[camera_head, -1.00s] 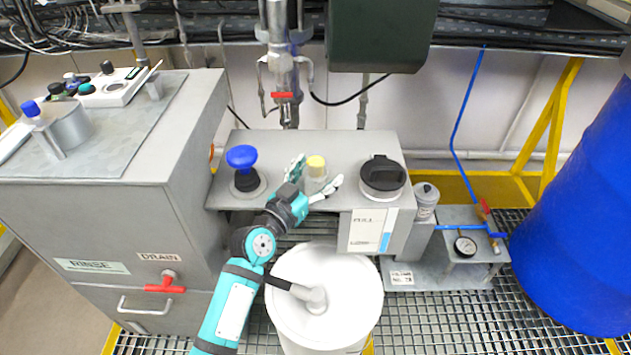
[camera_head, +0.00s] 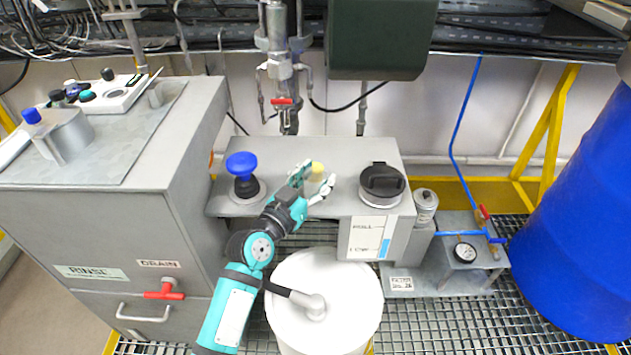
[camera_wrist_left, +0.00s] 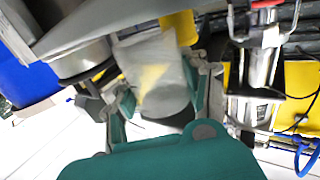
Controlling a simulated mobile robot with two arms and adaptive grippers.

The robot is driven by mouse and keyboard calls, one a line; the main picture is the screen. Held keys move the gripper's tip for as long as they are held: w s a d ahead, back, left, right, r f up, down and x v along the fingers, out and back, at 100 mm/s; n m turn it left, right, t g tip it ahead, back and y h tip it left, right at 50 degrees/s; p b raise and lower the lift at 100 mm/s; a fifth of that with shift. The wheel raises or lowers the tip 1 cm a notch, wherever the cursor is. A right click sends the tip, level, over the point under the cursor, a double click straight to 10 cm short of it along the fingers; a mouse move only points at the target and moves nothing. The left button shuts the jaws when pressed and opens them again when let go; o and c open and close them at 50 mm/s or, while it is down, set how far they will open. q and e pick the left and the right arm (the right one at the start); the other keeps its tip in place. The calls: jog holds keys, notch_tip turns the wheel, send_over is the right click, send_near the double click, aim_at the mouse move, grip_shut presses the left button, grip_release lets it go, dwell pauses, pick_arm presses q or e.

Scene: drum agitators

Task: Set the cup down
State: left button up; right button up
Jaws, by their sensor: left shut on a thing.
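The cup (camera_head: 318,170) is small and pale, with yellow at its top, at the grey cabinet's top (camera_head: 285,150) in the head view. My left gripper (camera_head: 314,184) is shut on the cup, with a finger on each side. In the left wrist view the cup (camera_wrist_left: 158,72) looks translucent grey, with yellow showing through, between the fingers of my left gripper (camera_wrist_left: 160,95). I cannot tell whether its base touches the surface. My right gripper is not in view.
A blue mushroom knob (camera_head: 241,164) stands left of the cup. A black-lidded container (camera_head: 382,184) stands to the right. A white drum (camera_head: 340,275) is in front, below the cabinet top. A red-handled valve (camera_head: 282,101) hangs behind.

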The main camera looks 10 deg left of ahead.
pick_arm(q)
notch_tip(320, 180, up, 3)
jog(key=shift+f, duration=0.15)
jog(key=s+r, duration=0.1)
jog(key=s, duration=1.5)
jog(key=s+a+f+n+t+y+p, duration=0.1)
jog(key=s+a+f+n+y, duration=0.1)
jog(key=s+a+n+y, duration=0.2)
jog(key=s+a+y, duration=0.2)
jog(key=a, duration=0.1)
jog(key=shift+s+f+p, duration=0.25)
jog(key=shift+p, duration=0.1)
jog(key=shift+w, duration=0.1)
